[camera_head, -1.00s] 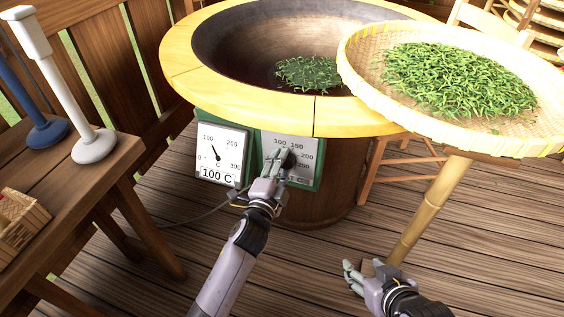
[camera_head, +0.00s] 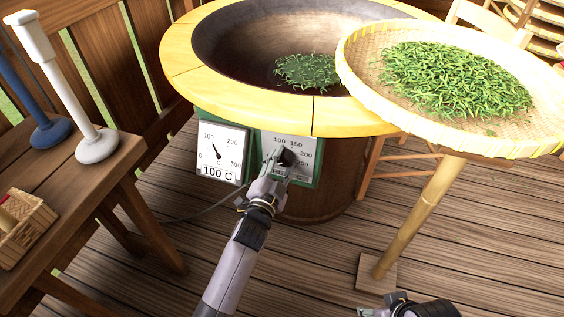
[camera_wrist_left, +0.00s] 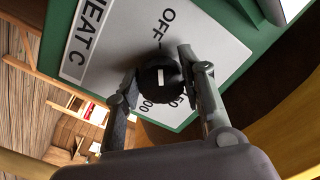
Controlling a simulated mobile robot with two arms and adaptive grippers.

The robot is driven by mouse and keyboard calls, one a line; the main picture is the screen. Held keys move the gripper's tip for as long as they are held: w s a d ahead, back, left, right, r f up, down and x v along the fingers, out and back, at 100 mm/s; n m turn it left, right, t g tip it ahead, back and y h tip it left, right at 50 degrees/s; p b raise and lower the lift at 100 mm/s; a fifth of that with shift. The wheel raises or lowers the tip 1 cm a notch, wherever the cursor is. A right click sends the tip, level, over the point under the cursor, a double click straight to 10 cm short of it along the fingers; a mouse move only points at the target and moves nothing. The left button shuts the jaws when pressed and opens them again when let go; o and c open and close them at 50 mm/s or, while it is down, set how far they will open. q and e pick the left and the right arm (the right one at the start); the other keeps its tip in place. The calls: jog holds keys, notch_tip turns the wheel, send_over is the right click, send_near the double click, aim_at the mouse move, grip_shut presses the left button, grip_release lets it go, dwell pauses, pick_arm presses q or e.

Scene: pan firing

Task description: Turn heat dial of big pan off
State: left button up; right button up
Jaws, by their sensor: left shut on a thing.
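The big pan (camera_head: 225,45) has a broad yellow rim and holds green leaves. On its front, the white heat panel (camera_head: 307,172) carries a black heat dial (camera_head: 287,157). In the left wrist view the dial (camera_wrist_left: 157,88) shows a short white mark, with OFF printed on the panel above it. My left gripper (camera_head: 279,165) is at the dial. In the left wrist view its fingers (camera_wrist_left: 158,76) are closed on either side of the dial. My right gripper (camera_head: 376,311) is cut off at the bottom edge; its fingers hardly show.
A temperature gauge (camera_head: 221,155) left of the dial reads 100 C. A woven tray (camera_head: 375,85) of leaves stands on a bamboo post (camera_head: 425,215) at the right. A wooden table (camera_head: 75,190) with a small basket (camera_head: 25,225) stands at the left.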

pick_arm(q)
jog(key=o, duration=1.1)
jog(key=shift+o, duration=0.2)
jog(key=v, duration=1.2)
